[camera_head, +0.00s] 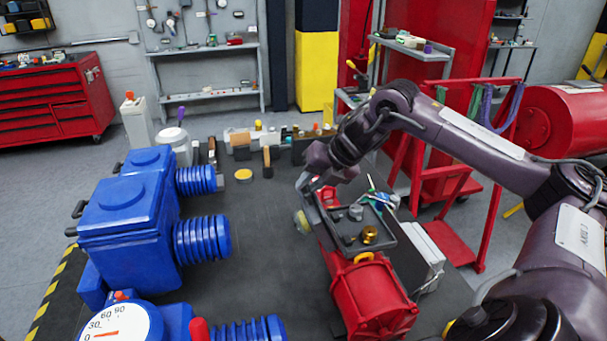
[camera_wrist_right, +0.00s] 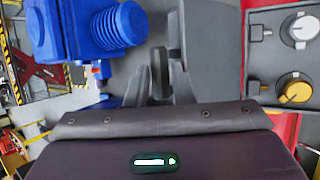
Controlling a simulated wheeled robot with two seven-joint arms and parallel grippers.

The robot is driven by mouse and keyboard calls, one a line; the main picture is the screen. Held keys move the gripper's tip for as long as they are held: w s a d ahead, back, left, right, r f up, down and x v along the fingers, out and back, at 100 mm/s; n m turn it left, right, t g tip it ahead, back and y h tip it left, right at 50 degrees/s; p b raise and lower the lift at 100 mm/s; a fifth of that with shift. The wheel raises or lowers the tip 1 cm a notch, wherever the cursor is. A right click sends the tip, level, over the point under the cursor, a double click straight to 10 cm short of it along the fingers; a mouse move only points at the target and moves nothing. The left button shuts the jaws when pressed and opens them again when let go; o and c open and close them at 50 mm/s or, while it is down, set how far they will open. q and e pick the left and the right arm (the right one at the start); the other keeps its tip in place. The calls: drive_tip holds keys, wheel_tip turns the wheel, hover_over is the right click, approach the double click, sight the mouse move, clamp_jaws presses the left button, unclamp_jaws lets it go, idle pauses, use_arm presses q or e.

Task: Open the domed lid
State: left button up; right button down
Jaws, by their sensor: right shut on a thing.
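The red actuator (camera_head: 373,295) stands on the dark bench, with an open dark grey box (camera_head: 385,245) on top. Inside the box are a brass knob (camera_head: 369,234) and a grey knob (camera_head: 355,212); both also show in the right wrist view. What looks like the domed lid (camera_head: 301,223), with a rounded yellow-green part, stands tilted up along the box's left side, mostly edge-on. My right gripper (camera_head: 308,184) is at the lid's far end, its fingers close together in the wrist view (camera_wrist_right: 154,84). My left gripper is not in view.
Large blue actuators (camera_head: 130,220) with ribbed cylinders stand on the left, and a white dial (camera_head: 118,323) is at the front left. Small parts and tools line the bench's back edge. The dark bench top (camera_head: 265,235) between the blue and red units is clear.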

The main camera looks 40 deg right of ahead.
drive_tip(key=shift+a, duration=0.2)
drive_tip(key=shift+f, duration=0.25)
